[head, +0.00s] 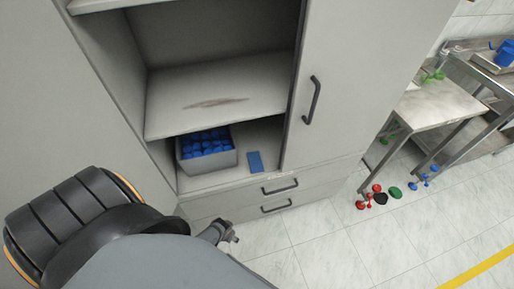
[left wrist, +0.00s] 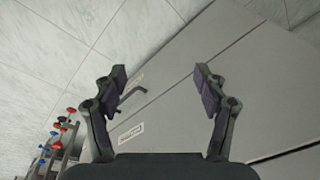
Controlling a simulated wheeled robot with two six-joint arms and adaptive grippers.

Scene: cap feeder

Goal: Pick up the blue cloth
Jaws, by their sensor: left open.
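The blue cloth (head: 255,161) is a small flat blue rectangle on the cabinet's lower shelf, right of a grey bin, in the head view. It does not show in the left wrist view. My left gripper (head: 222,233) is low in front of the cabinet, below and left of the cloth in the picture and apart from it. In the left wrist view the left gripper (left wrist: 162,82) is open, with nothing between its fingers. My right gripper is in neither view.
The grey bin (head: 208,165) holds several blue caps. A middle shelf (head: 215,98) hangs above the cloth. A closed door (head: 345,75) borders the opening at right, and drawers with handles (head: 280,188) lie below.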

